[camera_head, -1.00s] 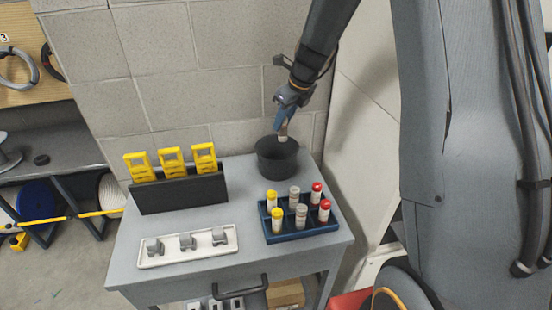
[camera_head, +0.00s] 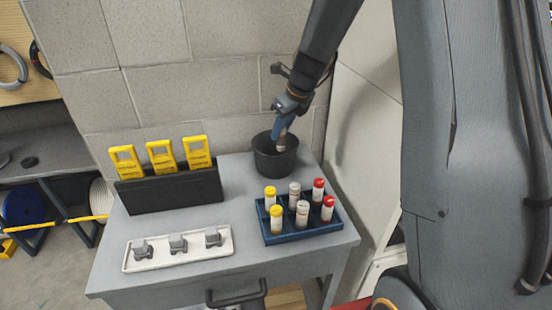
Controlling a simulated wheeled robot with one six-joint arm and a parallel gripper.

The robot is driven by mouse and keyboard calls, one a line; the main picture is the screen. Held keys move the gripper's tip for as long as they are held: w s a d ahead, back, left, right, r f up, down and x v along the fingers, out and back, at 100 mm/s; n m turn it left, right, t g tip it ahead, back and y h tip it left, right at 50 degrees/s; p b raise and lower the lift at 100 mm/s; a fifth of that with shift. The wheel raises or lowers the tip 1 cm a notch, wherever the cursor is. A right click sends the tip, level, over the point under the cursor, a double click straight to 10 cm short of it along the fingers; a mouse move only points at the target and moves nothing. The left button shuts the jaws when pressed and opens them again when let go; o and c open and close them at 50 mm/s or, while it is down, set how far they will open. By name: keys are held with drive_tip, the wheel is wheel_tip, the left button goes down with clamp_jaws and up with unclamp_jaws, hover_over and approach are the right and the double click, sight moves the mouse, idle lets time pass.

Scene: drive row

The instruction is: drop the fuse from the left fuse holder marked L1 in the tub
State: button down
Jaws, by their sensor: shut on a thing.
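The tub (camera_head: 274,160) is a dark grey round bucket at the back right of the grey table. My gripper (camera_head: 283,134) points down over the tub's mouth. It is shut on a small pale fuse (camera_head: 281,143), whose lower end is at or just inside the rim. I cannot tell how deep it is. The inside of the tub is mostly hidden. The fuse holder marked L1 cannot be made out.
A black rack (camera_head: 170,190) holds three yellow tags. A white tray (camera_head: 180,249) carries three grey pieces. A block wall stands behind.

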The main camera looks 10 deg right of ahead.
drive_tip(key=c, duration=1.4)
unclamp_jaws()
drive_tip(key=b+v, duration=0.1)
drive_tip(key=v, duration=0.7)
